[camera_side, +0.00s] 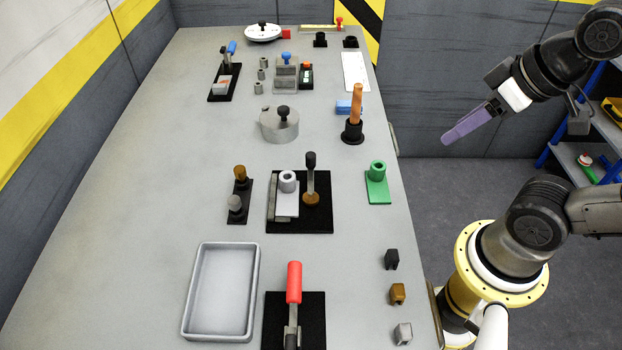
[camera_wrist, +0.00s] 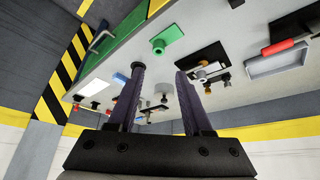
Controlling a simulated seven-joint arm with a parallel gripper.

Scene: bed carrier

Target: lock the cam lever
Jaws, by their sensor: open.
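The cam lever (camera_side: 311,176) stands upright with a black knob and a brown round cam at its foot. It is on the right part of a black base plate (camera_side: 318,224). Beside it on the left, a pale carrier (camera_side: 288,204) with a ring on top sits against a grey block. The black plate also shows in the wrist view (camera_wrist: 209,53), with the lever small there. My gripper (camera_side: 450,140) has purple fingers and is raised off the table's right edge, well away from the lever. In the wrist view my gripper (camera_wrist: 160,70) is open with nothing between its fingers.
A green plate with a ring (camera_side: 377,187) lies right of the lever. A wooden handle (camera_side: 356,105) stands upright in a black holder behind. A red-handled clamp (camera_side: 294,283) and a grey tray (camera_side: 190,295) are in front. Several small blocks line the right edge.

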